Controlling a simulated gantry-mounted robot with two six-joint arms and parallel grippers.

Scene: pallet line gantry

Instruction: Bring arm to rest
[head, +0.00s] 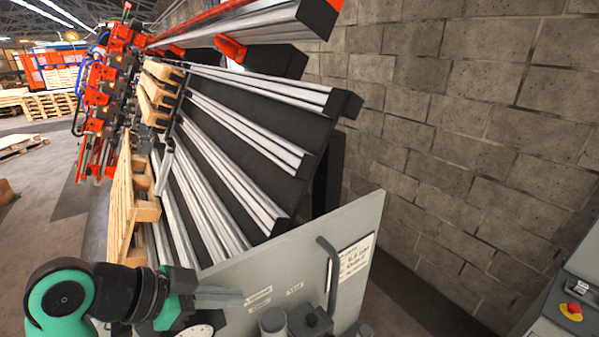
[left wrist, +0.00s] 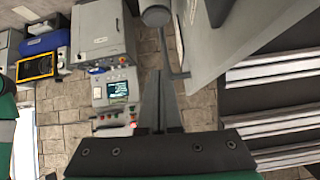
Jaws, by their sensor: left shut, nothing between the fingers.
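My left arm (head: 95,295), green and black, comes in at the lower left of the head view. Its grey left gripper (head: 236,298) points right, in front of the grey panel, with its fingers together and nothing between them. In the left wrist view the left gripper (left wrist: 159,80) shows as two closed grey fingers pointing up the picture, with the brick wall and a control box behind them. My right gripper is not in view.
A grey panel (head: 300,255) with a handle stands close beyond the left gripper. Behind it is a sloped rack of metal rails (head: 235,125) with wooden pallets (head: 120,205) at its left. A console with a red button (head: 571,311) stands at the right, beside the block wall (head: 470,120).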

